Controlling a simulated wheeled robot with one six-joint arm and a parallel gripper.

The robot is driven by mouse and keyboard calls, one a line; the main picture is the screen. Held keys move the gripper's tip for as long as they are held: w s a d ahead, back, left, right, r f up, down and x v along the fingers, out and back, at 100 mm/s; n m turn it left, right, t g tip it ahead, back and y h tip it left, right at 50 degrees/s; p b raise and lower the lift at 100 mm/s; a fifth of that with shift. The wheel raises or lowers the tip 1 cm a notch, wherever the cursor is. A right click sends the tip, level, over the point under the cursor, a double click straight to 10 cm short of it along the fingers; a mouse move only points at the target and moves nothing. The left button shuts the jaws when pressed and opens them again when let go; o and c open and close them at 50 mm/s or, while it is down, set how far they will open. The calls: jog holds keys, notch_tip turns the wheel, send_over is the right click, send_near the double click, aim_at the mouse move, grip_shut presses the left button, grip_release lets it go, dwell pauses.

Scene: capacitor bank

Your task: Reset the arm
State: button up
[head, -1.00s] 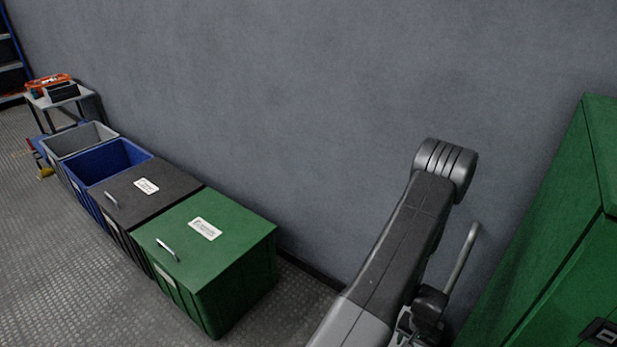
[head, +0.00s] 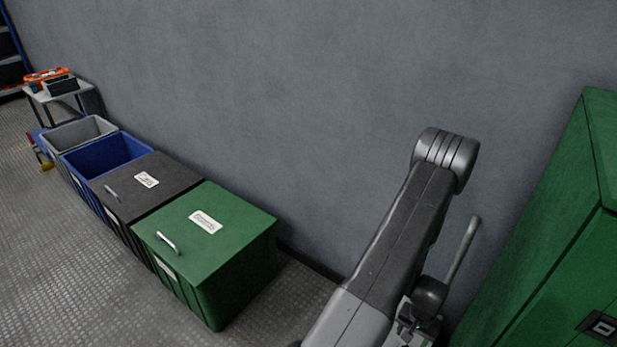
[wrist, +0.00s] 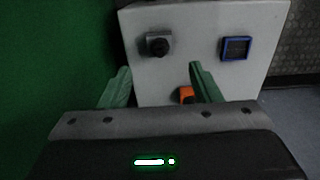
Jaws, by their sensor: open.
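My gripper (wrist: 160,84) shows in the wrist view with its two green fingers spread apart. It is open, with nothing between the fingers. Beyond the fingers is a pale panel box (wrist: 205,30) with a dark round knob (wrist: 158,46), a blue-framed square display (wrist: 236,48) and an orange part (wrist: 186,93) partly hidden by the right finger. I cannot tell the gap from the fingers to the panel. In the head view my arm is folded at the lower right, and the gripper is not clearly visible there.
A green cabinet (head: 560,240) stands close on the right of my arm. A grey wall (head: 300,90) is behind. A green lidded bin (head: 215,255), a black lidded bin (head: 150,195), an open blue bin (head: 105,155) and an open grey bin (head: 78,132) line the wall. Floor at lower left is clear.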

notch_tip(320, 180, up, 2)
jog(key=shift+r, duration=0.25)
jog(key=w+a+f+b, duration=0.1)
jog(key=w+a+b, duration=0.1)
jog(key=w+a, duration=0.1)
jog(key=w+a+f+b, duration=0.2)
jog(key=w+a, duration=0.1)
jog(key=w+a+f+b, duration=0.1)
jog(key=w+a+b, duration=0.1)
jog(key=w+a, duration=0.1)
jog(key=shift+w+a+f, duration=0.1)
jog(key=shift+w+f, duration=0.15)
jog(key=shift+f, duration=0.5)
